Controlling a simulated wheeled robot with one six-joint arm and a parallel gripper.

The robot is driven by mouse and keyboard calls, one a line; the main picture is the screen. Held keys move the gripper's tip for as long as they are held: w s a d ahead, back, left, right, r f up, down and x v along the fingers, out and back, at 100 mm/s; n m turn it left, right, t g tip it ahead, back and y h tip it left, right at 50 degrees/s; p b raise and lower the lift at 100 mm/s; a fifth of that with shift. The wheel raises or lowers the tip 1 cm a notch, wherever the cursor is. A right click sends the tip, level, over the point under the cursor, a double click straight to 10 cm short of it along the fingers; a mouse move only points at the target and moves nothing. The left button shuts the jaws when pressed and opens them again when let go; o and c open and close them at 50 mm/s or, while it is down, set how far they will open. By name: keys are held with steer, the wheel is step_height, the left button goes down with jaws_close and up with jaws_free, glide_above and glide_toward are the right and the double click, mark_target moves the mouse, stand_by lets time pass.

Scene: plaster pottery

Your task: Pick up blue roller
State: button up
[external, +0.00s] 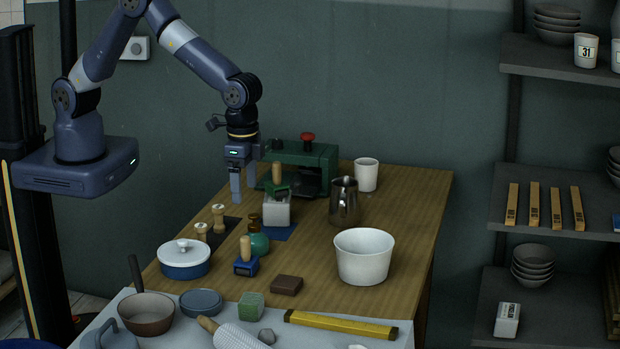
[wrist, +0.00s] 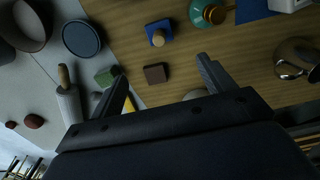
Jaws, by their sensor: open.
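The blue roller (external: 246,266), a small blue block-shaped head with an upright wooden handle, stands on the wooden table near its front. In the wrist view the blue roller (wrist: 159,31) is at the top centre, beyond my fingertips. My gripper (external: 243,190) points down above the back left of the table, clear of the roller. In the wrist view my gripper (wrist: 162,70) has its two fingers spread, with nothing between them.
A green bottle (external: 258,243) stands close behind the roller, and a brown block (external: 287,285) lies to its front right. A lidded blue pot (external: 184,262) is to its left. A white bowl (external: 364,261) stands to the right. A green press (external: 313,160) is at the back.

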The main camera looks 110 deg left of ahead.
steer(key=c, duration=0.6)
steer(key=s+d+f+m+t+y+b, duration=0.35)
steer(key=s+f+m+y+b, duration=0.55)
steer(key=m, duration=0.9)
steer(key=m+t+b, duration=0.2)
steer(key=m+t, duration=0.4)
steer(key=m, duration=0.3)
glide_above(240, 261)
steer(key=shift+g, duration=0.25)
steer(key=shift+f, duration=2.35)
